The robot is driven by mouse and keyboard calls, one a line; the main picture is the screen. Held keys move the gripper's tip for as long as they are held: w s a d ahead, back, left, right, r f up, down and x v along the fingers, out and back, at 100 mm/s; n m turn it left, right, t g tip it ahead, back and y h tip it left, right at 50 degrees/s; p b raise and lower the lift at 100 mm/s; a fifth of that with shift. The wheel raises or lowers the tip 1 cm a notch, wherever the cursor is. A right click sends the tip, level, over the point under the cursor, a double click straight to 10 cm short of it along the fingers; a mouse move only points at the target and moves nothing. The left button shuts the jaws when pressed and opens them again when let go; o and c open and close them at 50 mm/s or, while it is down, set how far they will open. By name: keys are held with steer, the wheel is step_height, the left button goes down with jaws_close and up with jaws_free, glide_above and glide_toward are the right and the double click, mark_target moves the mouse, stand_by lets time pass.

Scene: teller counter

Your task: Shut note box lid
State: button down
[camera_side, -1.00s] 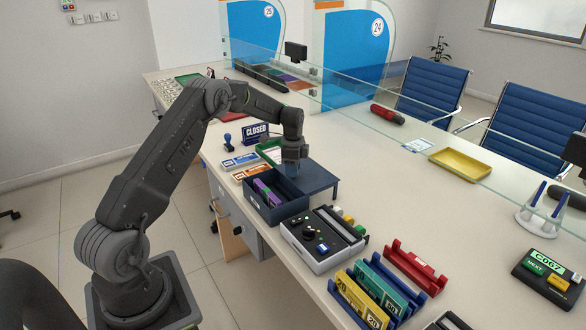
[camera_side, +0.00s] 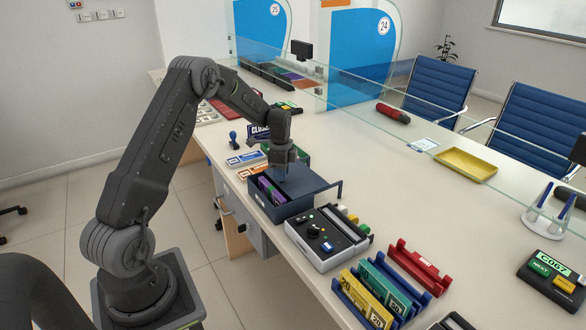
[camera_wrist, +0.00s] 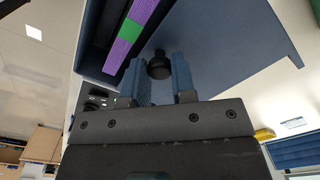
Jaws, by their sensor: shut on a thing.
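The note box (camera_side: 292,210) is an open dark blue box on the counter in the side view. A purple bundle of notes (camera_side: 270,189) stands in it; in the wrist view the bundle (camera_wrist: 131,35) has a green band. The flat blue lid (camera_side: 312,182) is off to the box's right, raised above the counter. It fills the upper right of the wrist view (camera_wrist: 235,45) and carries a black knob (camera_wrist: 159,66). My gripper (camera_side: 284,174) is over the lid beside the box. Its fingers (camera_wrist: 162,85) are shut on the knob, one on each side.
A black-and-grey counting machine (camera_side: 325,238) stands close in front of the box. Note racks (camera_side: 378,290) are farther right. The counter's middle is clear up to the glass screen.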

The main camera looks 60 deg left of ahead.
steer(key=s, duration=0.6)
steer(key=shift+s, duration=0.25)
steer(key=c, duration=0.9)
jaws_free()
steer(key=shift+c, duration=0.2)
step_height(320, 180, up, 14)
